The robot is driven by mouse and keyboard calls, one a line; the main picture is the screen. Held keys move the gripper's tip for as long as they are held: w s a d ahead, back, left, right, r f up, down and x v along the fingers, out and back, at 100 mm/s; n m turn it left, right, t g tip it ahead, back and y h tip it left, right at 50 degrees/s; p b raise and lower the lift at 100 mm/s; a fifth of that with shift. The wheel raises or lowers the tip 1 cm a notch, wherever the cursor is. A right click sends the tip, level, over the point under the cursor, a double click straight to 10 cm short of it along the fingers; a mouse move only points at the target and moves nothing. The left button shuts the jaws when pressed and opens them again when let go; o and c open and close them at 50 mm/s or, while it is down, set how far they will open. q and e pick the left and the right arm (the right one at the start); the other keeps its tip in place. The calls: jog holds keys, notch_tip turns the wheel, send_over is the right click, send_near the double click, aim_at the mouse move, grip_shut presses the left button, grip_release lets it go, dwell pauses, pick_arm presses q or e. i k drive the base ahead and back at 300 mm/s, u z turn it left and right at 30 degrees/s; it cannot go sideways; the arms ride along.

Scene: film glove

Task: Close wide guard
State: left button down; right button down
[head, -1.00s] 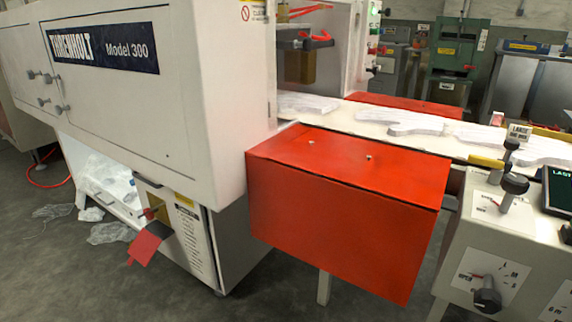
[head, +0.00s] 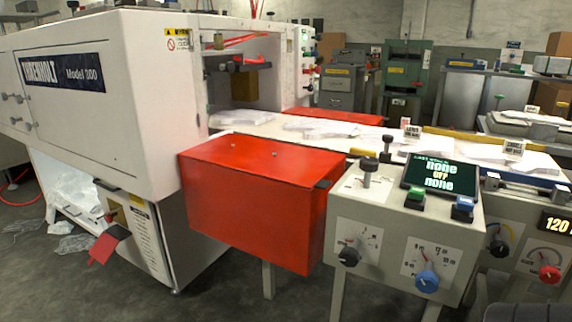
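A wide red guard (head: 255,200) sits on the near side of the conveyor, right of the white machine body. It has a flat top with two small fasteners and a tall front face. No label on it is readable, and I cannot tell whether it is the guard the task names. A second red panel (head: 335,115) lies along the far side of the belt, mostly hidden. A small red flap (head: 108,243) sticks out at an angle from the machine's lower cabinet. Neither of my grippers is identifiable in the head view.
The white Model 300 machine (head: 90,125) fills the left. White glove shapes lie on the belt (head: 265,127). A control console (head: 400,205) with knobs, buttons and a dark screen (head: 441,177) stands right of the red guard. Crumpled film (head: 72,243) lies on the floor at left.

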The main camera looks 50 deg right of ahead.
aim_at(306, 167)
jog(key=z, duration=0.9)
jog(key=i, duration=0.4)
